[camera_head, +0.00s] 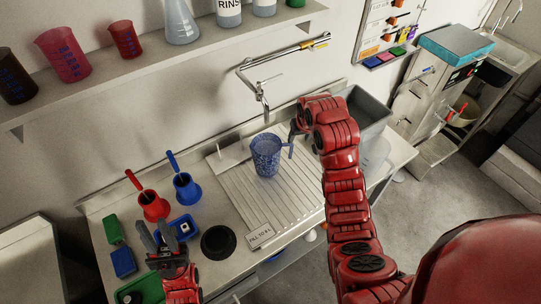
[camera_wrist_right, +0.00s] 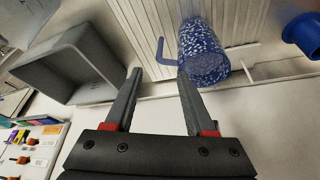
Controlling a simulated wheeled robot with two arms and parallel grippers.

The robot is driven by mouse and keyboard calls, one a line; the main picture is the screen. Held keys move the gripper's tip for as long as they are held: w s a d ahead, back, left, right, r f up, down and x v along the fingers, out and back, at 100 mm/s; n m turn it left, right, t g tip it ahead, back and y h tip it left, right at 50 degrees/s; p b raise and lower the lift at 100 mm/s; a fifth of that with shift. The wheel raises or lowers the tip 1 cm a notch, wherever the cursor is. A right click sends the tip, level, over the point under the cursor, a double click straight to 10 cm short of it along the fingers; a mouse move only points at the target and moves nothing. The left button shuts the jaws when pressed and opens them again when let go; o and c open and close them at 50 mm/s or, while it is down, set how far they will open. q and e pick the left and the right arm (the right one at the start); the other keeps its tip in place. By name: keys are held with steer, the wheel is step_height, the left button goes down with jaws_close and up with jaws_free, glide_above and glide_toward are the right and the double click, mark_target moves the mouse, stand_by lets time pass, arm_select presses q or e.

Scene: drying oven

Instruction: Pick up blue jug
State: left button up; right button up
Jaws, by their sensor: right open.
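The blue jug (camera_head: 265,157) is speckled blue and white and stands on the ribbed drainboard (camera_head: 245,200) below the tap. Its handle points right, toward my right gripper (camera_head: 293,138). In the right wrist view the jug (camera_wrist_right: 204,52) is just beyond the fingertips, with its hooked handle (camera_wrist_right: 162,50) ahead of the gap between the fingers. My right gripper (camera_wrist_right: 159,74) is open and empty; I cannot tell whether a finger touches the jug. My left gripper (camera_head: 157,236) is open and empty at the counter's lower left, well away from the jug.
A grey sink basin (camera_head: 367,114) lies right of the jug, and a tap (camera_head: 262,90) hangs behind it. Red (camera_head: 151,204) and blue (camera_head: 186,188) handled pots and a black round thing (camera_head: 218,241) stand to the left. A shelf with beakers (camera_head: 160,62) runs above.

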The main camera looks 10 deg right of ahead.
steer(key=b, duration=1)
glide_toward(291, 152)
steer(key=f, duration=0.2)
steer(key=x, duration=0.2)
steer(key=b+x, duration=0.1)
steer(key=shift+w+d+f, duration=0.15)
steer(key=shift+w+f, duration=0.1)
steer(key=shift+w, duration=0.25)
steer(key=b+x, duration=0.1)
steer(key=x, duration=0.3)
steer(key=shift+f, duration=0.25)
steer(key=shift+w+f+b, duration=0.2)
steer(key=shift+f+b, duration=0.05)
steer(key=shift+b, duration=0.05)
steer(key=shift+r, duration=0.1)
steer(key=shift+c, duration=0.6)
jaws_close()
